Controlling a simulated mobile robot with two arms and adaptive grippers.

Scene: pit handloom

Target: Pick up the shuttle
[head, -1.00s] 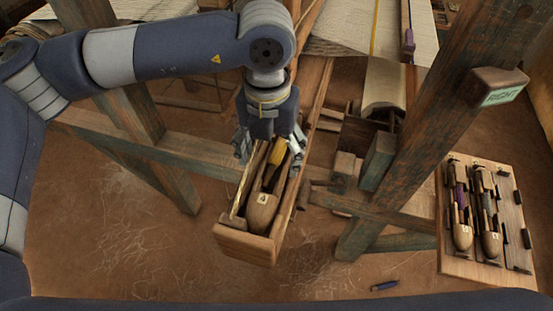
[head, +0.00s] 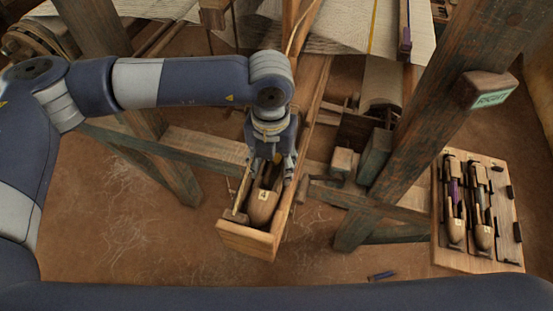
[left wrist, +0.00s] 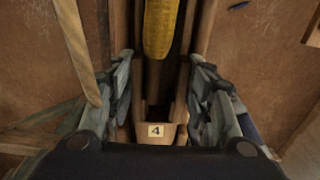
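The shuttle (head: 263,207) is a brown wooden boat shape with a white label reading 4. It lies in the narrow wooden shuttle box (head: 247,239) at the near end of the loom beam. In the left wrist view the shuttle (left wrist: 155,145) runs lengthwise, with a yellow yarn bobbin (left wrist: 160,28) in it. My left gripper (head: 270,172) is above the box with a finger on each side of the shuttle. In the left wrist view the fingers are apart, and I see no grip on it. The gripper hides the shuttle's far part in the head view. My right gripper is not in view.
A slanting loom post (head: 420,130) with a RIGHT sign (head: 491,99) stands right of the box. A wooden rack (head: 470,257) at far right holds two more shuttles. A small blue object (head: 382,276) lies on the floor. A pale wooden strip (left wrist: 80,50) shows left of the gripper.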

